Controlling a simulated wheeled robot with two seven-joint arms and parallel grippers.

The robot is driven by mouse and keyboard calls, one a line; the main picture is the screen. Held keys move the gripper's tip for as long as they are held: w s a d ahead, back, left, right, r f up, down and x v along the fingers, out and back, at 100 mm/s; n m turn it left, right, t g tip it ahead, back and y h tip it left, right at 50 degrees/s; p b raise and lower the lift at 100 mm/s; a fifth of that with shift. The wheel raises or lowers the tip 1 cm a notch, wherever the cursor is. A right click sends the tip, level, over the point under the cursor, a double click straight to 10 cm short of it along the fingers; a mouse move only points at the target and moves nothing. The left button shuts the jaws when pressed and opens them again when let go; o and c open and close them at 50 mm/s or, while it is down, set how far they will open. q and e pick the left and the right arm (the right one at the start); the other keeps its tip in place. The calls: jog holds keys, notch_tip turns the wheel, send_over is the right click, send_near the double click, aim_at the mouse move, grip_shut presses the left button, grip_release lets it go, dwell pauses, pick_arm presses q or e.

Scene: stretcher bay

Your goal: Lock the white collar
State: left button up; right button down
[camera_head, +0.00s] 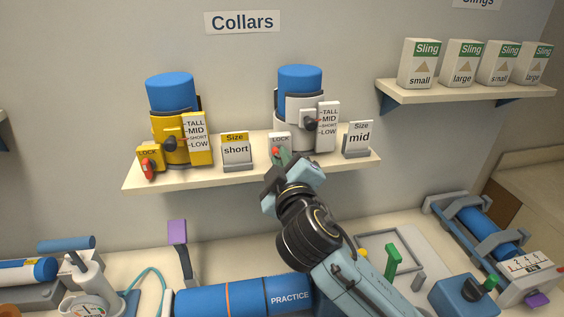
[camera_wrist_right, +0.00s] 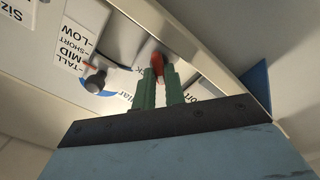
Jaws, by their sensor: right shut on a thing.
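The white collar (camera_head: 293,108) stands upright on the collar shelf, with blue padding at its top and a scale marked TALL, MID, SHORT, LOW. Its dark knob (camera_head: 310,122) points toward the scale and also shows in the right wrist view (camera_wrist_right: 95,82). At its lower left is a LOCK plate (camera_head: 279,139) with a red lever (camera_head: 276,151). My right gripper (camera_head: 281,160) is at this lever, its green fingers shut on the red lever, which also shows in the right wrist view (camera_wrist_right: 158,62). The fingers partly hide the lever, so its exact angle is unclear. My left gripper is not in view.
A yellow collar (camera_head: 160,124) with its own red lock lever (camera_head: 147,168) stands to the left on the shelf (camera_head: 190,179). Size cards "short" (camera_head: 236,151) and "mid" (camera_head: 359,139) stand beside the collars. A blue PRACTICE roll (camera_head: 240,297) lies on the counter below.

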jog(key=m+b, duration=0.1)
jog(key=m, duration=0.8)
jog(key=shift+d+m, duration=0.1)
jog(key=shift+m, duration=0.3)
jog(key=shift+r+m, duration=0.1)
jog(key=shift+m, duration=0.2)
jog(key=c, duration=1.5)
grip_release()
jog(key=shift+o, duration=0.2)
